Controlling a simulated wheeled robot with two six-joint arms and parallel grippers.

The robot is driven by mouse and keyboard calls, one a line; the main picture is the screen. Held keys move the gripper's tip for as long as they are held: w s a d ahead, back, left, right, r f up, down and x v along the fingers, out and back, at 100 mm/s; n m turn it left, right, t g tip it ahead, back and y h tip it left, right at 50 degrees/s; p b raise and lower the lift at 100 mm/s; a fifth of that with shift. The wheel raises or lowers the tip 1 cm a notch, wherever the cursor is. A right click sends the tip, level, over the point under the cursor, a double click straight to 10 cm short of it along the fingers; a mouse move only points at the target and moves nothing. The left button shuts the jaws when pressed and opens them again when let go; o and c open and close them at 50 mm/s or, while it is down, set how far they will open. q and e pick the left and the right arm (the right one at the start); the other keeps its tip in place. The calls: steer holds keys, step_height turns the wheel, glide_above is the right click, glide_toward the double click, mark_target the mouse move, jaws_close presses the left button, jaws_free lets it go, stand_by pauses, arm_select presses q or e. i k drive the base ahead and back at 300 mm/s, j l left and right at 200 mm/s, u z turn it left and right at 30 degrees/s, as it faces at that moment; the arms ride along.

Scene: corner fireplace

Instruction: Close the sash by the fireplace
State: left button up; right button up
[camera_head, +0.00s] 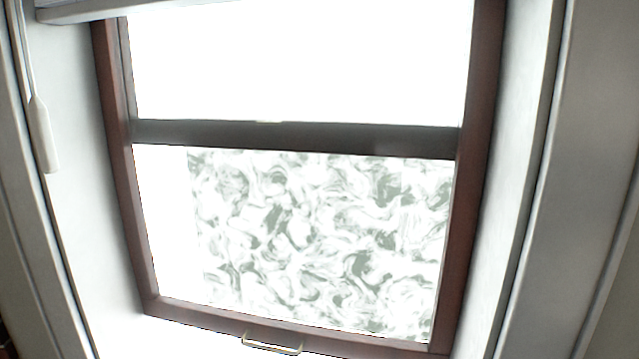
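The sash window fills the middle of the head view. Its lower sash (290,330) has a reddish-brown frame and a pane with a swirled grey-green pattern over most of it. A small metal pull handle (271,344) sits on its bottom rail. Below that rail is a bright white area, and I cannot tell whether it is an opening or the sill. A dark meeting rail (290,136) crosses above the lower pane, with a bright white upper pane (300,60) over it. Neither of my grippers is in view. The fireplace is not in view.
A pale blind or its headrail (85,10) runs along the top left. A white cord with a pull (42,135) hangs at the left. White trim (525,180) lines the window's right side, with a grey wall or casing (580,180) beyond.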

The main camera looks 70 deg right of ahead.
mark_target(486, 17)
steer(key=z, duration=1.7)
